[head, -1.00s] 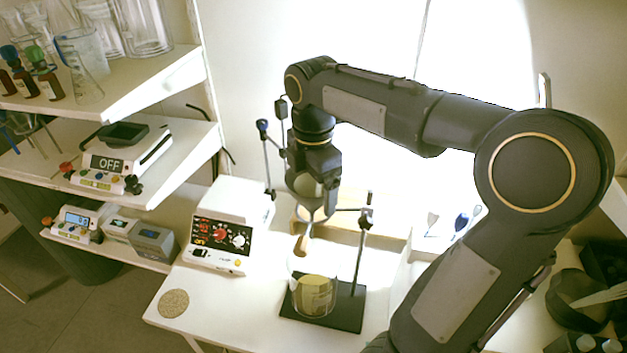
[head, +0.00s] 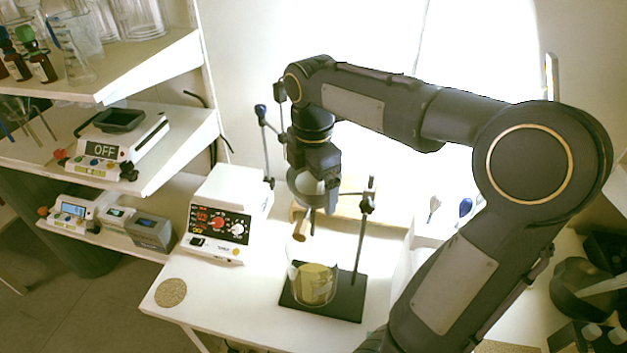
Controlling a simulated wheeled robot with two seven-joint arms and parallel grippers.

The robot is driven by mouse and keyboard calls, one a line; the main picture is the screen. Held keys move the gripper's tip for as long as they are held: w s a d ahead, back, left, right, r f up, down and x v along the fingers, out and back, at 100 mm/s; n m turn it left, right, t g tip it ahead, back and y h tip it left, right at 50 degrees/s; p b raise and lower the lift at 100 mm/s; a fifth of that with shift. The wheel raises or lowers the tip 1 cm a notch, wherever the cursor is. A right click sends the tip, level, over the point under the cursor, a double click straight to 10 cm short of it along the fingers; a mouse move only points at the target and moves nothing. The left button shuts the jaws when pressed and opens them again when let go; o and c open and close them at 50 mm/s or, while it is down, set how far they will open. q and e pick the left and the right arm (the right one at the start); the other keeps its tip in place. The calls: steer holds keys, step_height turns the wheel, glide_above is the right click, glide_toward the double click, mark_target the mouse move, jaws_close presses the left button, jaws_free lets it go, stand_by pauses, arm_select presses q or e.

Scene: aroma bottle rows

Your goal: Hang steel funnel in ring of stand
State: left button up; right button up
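My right gripper (head: 322,196) points down above the stand, at the end of the dark arm. It appears shut on the steel funnel (head: 308,187), whose grey bowl shows at the fingers; the fingers partly hide it. The stand has an upright rod (head: 360,245) on a dark base plate (head: 345,303), with a clamp (head: 367,204) at the funnel's right. The ring is mostly hidden by the gripper and funnel, so I cannot tell whether they touch. A glass beaker (head: 312,285) with yellowish contents stands on the base below. My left gripper is out of view.
A white hotplate stirrer (head: 222,220) with its own rod (head: 267,145) stands left of the stand. A round cork mat (head: 170,293) lies at the table's left front. Shelves with scales (head: 112,150) and glassware are farther left. A wooden block (head: 348,204) is behind the stand.

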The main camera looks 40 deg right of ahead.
steer(key=shift+r, duration=0.1)
step_height(320, 180, up, 8)
steer(key=shift+f, duration=0.2)
stand_by(0.9)
